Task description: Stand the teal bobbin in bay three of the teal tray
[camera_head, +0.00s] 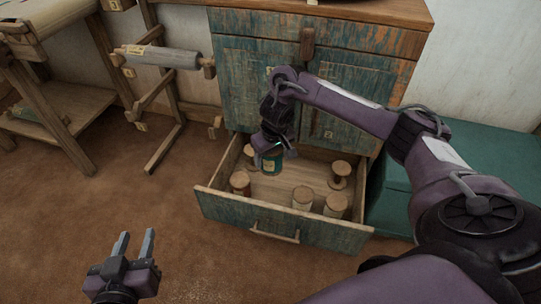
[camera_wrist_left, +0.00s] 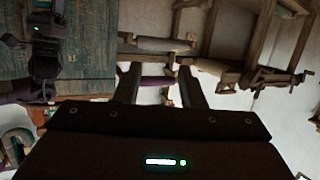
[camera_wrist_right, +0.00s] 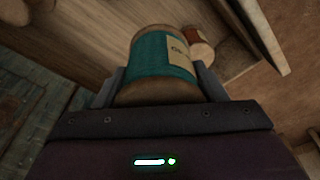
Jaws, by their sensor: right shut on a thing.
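The teal bobbin (camera_head: 271,163) has wooden ends and a paper label. My right gripper (camera_head: 268,150) is shut on it, inside the open drawer of the cabinet. In the right wrist view the teal bobbin (camera_wrist_right: 163,55) sits between the two fingers. I cannot tell whether its lower end touches the drawer floor. My left gripper (camera_head: 133,245) is open and empty above the brown floor at the lower left; its spread fingers also show in the left wrist view (camera_wrist_left: 160,85). I cannot make out the teal tray with its bays.
The open drawer (camera_head: 285,232) also holds a red-brown bobbin (camera_head: 240,183), two pale bobbins (camera_head: 303,198) (camera_head: 336,205) and a dark one (camera_head: 340,175). A teal chest (camera_head: 460,150) stands right of the cabinet. Wooden loom frames stand at the left. The brown floor in front is clear.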

